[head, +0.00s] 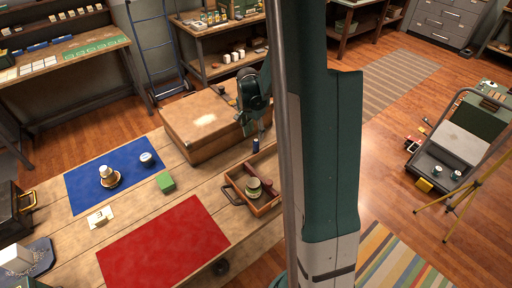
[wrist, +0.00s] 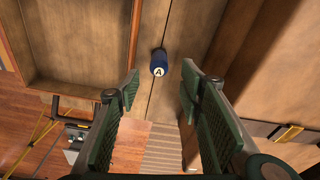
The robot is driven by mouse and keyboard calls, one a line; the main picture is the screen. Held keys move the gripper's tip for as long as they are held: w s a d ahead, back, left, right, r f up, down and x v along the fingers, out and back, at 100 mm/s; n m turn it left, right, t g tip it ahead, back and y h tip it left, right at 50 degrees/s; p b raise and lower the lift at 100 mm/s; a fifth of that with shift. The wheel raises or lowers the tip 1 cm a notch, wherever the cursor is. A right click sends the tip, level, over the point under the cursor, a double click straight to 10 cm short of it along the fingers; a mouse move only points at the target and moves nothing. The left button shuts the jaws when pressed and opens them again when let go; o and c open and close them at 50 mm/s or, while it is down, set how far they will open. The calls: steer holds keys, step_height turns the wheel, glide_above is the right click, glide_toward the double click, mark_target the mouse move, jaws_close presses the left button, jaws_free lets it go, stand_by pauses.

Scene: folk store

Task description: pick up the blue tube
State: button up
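The blue tube (head: 256,146) stands on the wooden table between the large wooden box and the wooden tray. In the wrist view the blue tube (wrist: 158,63) shows its round end with a letter A on a pale disc. My gripper (wrist: 160,85) is open and empty. Its two green-padded fingers lie to either side of the tube's line, with the tube beyond the fingertips. In the head view my gripper (head: 261,128) is just above the tube; its fingertips are hard to make out there.
The wooden box (head: 188,140) stands close on one side. The wooden tray (head: 263,209), holding a round tin (head: 253,187) and a dark red item (head: 255,171), lies close on the other.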

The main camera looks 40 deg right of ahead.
mark_target(256, 140)
steer(key=shift+f, duration=0.15)
steer(key=shift+d+f, duration=0.15)
steer(key=shift+f, duration=0.95)
steer(key=shift+f, duration=0.15)
steer(key=shift+d+f, duration=0.15)
steer(key=shift+f, duration=1.1)
steer(key=shift+d+f, duration=0.15)
steer(key=shift+f, duration=1.05)
steer(key=c, duration=0.8)
